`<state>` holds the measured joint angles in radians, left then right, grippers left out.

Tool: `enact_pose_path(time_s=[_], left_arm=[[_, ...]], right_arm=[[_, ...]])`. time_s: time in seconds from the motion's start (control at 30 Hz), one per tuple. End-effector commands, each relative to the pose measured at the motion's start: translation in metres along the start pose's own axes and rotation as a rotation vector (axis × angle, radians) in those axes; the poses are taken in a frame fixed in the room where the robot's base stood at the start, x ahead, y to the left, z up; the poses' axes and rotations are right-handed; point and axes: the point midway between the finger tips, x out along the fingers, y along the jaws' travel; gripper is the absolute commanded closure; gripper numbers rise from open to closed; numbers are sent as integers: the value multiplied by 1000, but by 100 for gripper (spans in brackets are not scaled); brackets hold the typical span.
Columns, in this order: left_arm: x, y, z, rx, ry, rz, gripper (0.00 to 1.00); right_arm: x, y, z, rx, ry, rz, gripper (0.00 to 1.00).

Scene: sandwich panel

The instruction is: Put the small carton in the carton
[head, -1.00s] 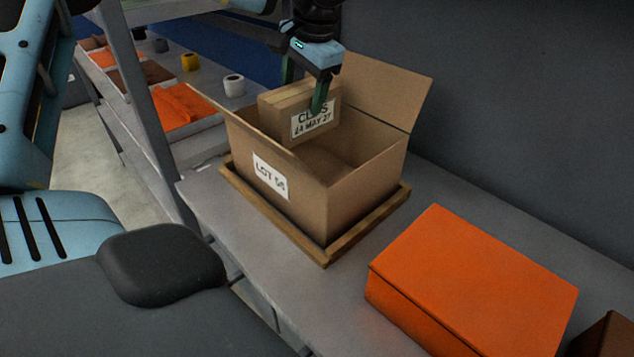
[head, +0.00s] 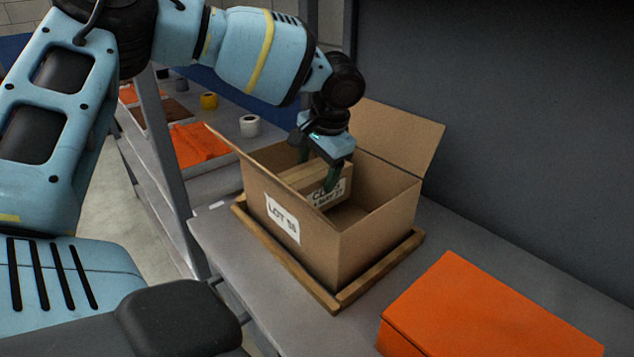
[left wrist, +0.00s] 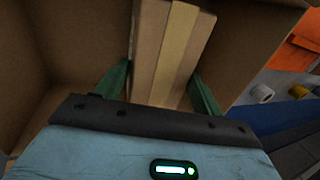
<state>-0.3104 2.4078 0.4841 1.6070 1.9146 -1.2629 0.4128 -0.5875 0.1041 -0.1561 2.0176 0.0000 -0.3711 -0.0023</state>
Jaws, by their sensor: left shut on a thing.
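The open carton (head: 365,245), brown with a "LOT" label, stands on a wooden tray (head: 287,262) with flaps raised. My left gripper (head: 318,172) is shut on the small carton (head: 326,190), which has a white printed label. It holds the small carton inside the carton's opening, partly below the rim. The small carton's lower part is hidden by the near wall. In the left wrist view the small carton (left wrist: 172,50) sits between the green fingers of the gripper (left wrist: 155,85). My right gripper is not in view.
An orange box (head: 485,310) lies on the grey bench at the lower right. A shelf at the back left holds orange cloth (head: 198,145), a white roll (head: 249,126) and a yellow roll (head: 209,101). A dark wall stands behind the carton.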

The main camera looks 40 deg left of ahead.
Motion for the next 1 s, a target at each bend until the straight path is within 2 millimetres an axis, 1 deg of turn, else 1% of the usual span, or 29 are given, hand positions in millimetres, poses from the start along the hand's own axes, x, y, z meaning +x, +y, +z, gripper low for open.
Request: enact_pose_path(time_s=[0.2,0.3,0.57,0.6,0.7,0.77,1.0], left_arm=[[26,8,1,3,-3,0,63],[33,10,0,2,-1,-1,63],[35,10,0,1,-1,0,63],[36,10,0,1,-2,0,31],[35,10,0,1,-1,0,18],[35,10,0,1,-1,0,10],[35,10,0,1,-1,0,9]], right_arm=[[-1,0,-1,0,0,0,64],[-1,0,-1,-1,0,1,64],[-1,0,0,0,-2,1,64],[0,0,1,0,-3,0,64],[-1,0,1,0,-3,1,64],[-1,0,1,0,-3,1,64],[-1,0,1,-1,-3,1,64]])
